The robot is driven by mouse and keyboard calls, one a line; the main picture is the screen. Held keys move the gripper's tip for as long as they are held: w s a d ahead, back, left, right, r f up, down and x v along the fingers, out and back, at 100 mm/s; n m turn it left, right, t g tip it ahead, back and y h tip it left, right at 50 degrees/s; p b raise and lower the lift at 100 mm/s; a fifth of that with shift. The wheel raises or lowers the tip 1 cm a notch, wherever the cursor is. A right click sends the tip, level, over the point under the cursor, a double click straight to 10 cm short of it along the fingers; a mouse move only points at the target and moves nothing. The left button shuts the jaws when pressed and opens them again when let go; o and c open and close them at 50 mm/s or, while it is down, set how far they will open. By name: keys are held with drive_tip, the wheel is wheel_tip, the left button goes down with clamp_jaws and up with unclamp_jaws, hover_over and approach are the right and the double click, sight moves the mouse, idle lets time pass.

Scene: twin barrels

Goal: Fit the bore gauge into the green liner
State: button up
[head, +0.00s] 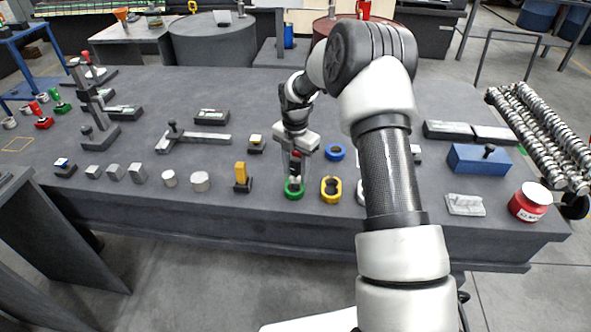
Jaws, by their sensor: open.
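The green liner (294,194) is a green ring on the grey bench near its front edge, below my gripper. A dark upright piece with red on it (295,167), which looks like the bore gauge, stands between my fingers. Its lower end meets the green liner from this view; how deep it sits inside cannot be told. My gripper (296,171) points down with its fingers open on either side of this piece. The fingers partly hide the piece and the back of the liner.
A yellow ring (330,190) stands close right of the liner, a blue ring (335,152) behind it. A yellow block on a dark base (241,177) is to the left. A blue box (479,159) and red jar (529,203) stand at right. My arm hides part of the bench.

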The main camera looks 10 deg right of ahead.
drive_tip(key=shift+r, duration=0.1)
wheel_tip(320, 180, up, 17)
drive_tip(key=p, duration=0.2)
drive_tip(key=shift+r, duration=0.1)
